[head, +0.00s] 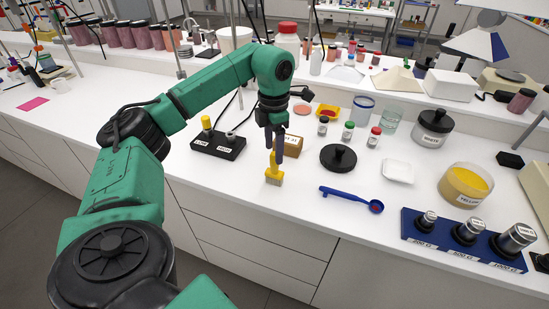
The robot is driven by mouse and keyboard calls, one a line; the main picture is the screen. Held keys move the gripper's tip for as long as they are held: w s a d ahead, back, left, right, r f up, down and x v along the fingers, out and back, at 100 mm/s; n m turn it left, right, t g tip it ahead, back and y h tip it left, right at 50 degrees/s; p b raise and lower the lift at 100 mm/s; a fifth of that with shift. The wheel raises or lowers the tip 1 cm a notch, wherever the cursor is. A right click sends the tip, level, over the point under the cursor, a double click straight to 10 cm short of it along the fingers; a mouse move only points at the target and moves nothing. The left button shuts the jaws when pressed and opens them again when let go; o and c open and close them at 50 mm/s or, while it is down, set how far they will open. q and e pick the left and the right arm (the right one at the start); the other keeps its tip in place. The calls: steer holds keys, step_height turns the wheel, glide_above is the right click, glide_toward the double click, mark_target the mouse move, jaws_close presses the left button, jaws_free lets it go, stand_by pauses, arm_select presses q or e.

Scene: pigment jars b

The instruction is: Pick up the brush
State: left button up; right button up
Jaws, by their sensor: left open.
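The brush (274,171) is yellow with a pale, broad bristle end. It is at the front part of the white counter, left of the blue scoop. My left gripper (274,150) points down right at the brush's upper end, with its dark fingers open. The fingers hide part of the brush, and I cannot tell whether they touch it. My right gripper is not in view.
A small brown box (293,146) stands close behind the gripper. A blue scoop (350,198), a black lid (338,158) and small vials (348,131) are to the right. The counter's front edge is near the brush.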

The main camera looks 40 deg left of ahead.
mark_target(274, 152)
arm_select(q)
step_height(274, 152, down, 3)
steer(key=shift+d+f, duration=0.1)
jaws_close()
